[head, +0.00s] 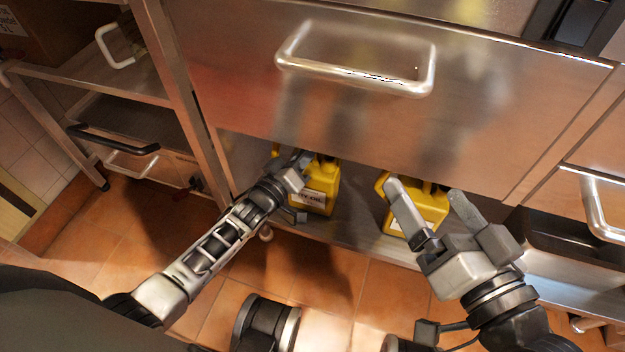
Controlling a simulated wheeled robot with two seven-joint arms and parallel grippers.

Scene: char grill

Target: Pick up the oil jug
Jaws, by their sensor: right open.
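Two yellow oil jugs stand on the low shelf under the steel counter. The left jug (322,190) has a pale label and is partly hidden behind my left gripper (301,160), which is right at its left side. I cannot tell whether that gripper touches the jug or how its fingers stand. The right jug (428,212) is partly covered by my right gripper (427,190). The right gripper is open, its two fingers spread apart in front of and above this jug, with nothing clearly held between them.
A steel drawer front (390,110) with a bar handle (355,72) overhangs the jugs. A dark container (555,240) is at the right on the low level. A steel rack with a black handle (112,142) is at the left.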

